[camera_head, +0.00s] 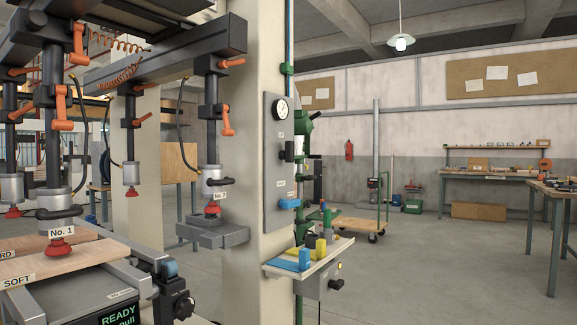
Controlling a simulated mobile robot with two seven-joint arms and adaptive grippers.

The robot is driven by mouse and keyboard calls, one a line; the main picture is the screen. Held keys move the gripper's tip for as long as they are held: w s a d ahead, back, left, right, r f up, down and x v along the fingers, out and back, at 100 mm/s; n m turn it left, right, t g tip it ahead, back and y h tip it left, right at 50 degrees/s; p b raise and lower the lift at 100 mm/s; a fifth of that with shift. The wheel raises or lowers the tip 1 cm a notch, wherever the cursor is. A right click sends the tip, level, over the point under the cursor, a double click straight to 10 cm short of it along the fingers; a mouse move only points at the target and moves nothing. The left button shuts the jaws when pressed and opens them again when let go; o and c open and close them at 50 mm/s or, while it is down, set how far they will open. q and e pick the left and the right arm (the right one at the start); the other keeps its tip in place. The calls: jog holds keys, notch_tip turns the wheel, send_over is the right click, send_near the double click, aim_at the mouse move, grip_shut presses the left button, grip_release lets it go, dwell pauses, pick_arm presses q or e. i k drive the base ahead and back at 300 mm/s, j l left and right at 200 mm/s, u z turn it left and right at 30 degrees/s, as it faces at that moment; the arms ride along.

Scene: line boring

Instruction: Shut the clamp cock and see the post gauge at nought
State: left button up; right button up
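The post gauge (281,109), a round white dial with a dark rim, sits at the top of a grey panel (273,165) on the cream post. Its needle is too small to read. Low on the same panel is a blue lever (290,204), which looks like the clamp cock; it lies about level, pointing right. A small label is above it, but I cannot read it or tell whether the cock is open or shut. Neither of my grippers is in view.
A small shelf (308,258) with blue and yellow blocks juts out below the panel. At left, clamp units with orange handles and red pads hang over a wooden board (50,262).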

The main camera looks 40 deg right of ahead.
aim_at(284, 203)
jog(key=z, duration=1.3)
